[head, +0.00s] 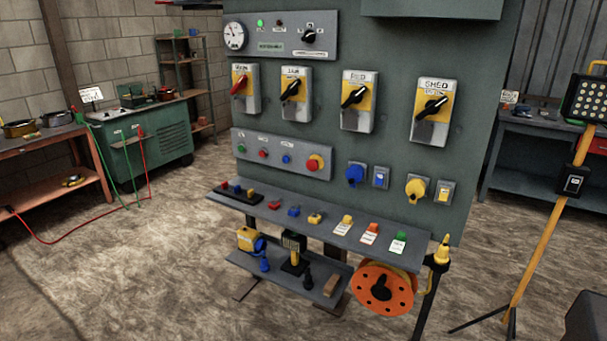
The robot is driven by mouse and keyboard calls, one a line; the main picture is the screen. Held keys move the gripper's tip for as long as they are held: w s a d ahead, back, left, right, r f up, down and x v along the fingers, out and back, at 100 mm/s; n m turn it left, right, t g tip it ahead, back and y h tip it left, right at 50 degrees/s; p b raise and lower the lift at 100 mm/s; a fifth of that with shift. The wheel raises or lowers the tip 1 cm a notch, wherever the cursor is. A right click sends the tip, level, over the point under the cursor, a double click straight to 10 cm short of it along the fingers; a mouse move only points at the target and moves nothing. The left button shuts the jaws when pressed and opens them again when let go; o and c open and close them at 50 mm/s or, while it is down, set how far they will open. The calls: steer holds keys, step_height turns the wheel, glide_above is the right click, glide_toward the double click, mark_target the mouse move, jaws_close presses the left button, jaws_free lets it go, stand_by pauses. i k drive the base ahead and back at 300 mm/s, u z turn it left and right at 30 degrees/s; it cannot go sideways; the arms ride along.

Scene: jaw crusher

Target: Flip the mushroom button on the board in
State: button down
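The board (390,150) is a large grey-green panel standing in the middle of the head view. The mushroom button (314,163) is a red round head on a yellow base, at the right end of a grey button strip (277,169). Smaller green, red and blue buttons sit left of it on the same strip. Nothing blocks the view of the mushroom button. Whether it is pressed in or out is too small to tell. My gripper is not in view.
Several rotary switches (354,97) sit above the strip. Blue (355,175) and yellow (415,188) sockets are to its right. A shelf (330,227) with small parts juts out below, above an orange cable reel (384,288). A tripod lamp (585,97) stands right. Floor in front is clear.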

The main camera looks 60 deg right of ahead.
mark_target(312, 165)
steer(key=z, duration=0.05)
steer(key=i, duration=0.95)
steer(key=u, duration=0.05)
